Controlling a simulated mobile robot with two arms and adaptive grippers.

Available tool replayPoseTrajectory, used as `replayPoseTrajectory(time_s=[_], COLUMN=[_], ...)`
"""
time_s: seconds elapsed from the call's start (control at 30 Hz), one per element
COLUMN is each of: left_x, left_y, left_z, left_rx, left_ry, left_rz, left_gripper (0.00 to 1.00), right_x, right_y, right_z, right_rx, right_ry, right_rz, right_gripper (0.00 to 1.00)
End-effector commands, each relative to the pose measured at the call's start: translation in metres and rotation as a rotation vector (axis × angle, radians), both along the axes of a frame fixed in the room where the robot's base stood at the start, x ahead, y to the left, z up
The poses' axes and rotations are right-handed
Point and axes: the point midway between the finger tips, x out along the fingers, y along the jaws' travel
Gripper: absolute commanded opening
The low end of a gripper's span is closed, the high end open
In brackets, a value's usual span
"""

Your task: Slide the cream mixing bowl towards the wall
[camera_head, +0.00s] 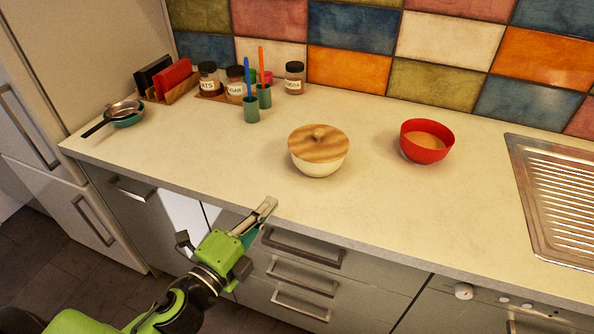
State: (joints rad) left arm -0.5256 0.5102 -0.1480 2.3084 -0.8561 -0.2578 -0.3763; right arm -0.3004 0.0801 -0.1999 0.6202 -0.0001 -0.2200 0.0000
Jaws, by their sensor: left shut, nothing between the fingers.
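The cream mixing bowl (318,165) stands on the counter a little left of the middle, with a round wooden lid (318,143) on top. Bare counter lies between it and the tiled wall (410,45) behind. My left gripper (268,206) is shut and empty at the counter's front edge, in front of and left of the bowl and apart from it. My right gripper is not in view.
A red bowl (427,142) stands right of the cream bowl. Two green cups (252,108) with upright utensils, several jars (294,78) and a small pan (124,116) stand at the back left. A metal sink drainer (560,200) is at the right.

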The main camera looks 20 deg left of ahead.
Motion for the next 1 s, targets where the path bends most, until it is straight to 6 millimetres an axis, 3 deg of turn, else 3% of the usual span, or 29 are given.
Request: replayPoseTrajectory(time_s=[0.6, 0.8, 1.0], left_x=[0.100, 0.119, 0.123], left_y=[-0.019, -0.023, -0.024], left_z=[0.003, 0.001, 0.000], left_rx=[-0.002, -0.002, -0.003], left_ry=[0.000, 0.001, 0.003], left_rz=[0.002, 0.003, 0.002], left_gripper=[0.00, 0.00, 0.00], right_x=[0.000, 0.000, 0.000], right_y=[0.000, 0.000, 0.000], right_z=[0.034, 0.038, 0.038], right_rx=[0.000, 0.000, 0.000], right_ry=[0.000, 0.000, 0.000], right_rz=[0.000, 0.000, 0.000], right_gripper=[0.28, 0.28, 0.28])
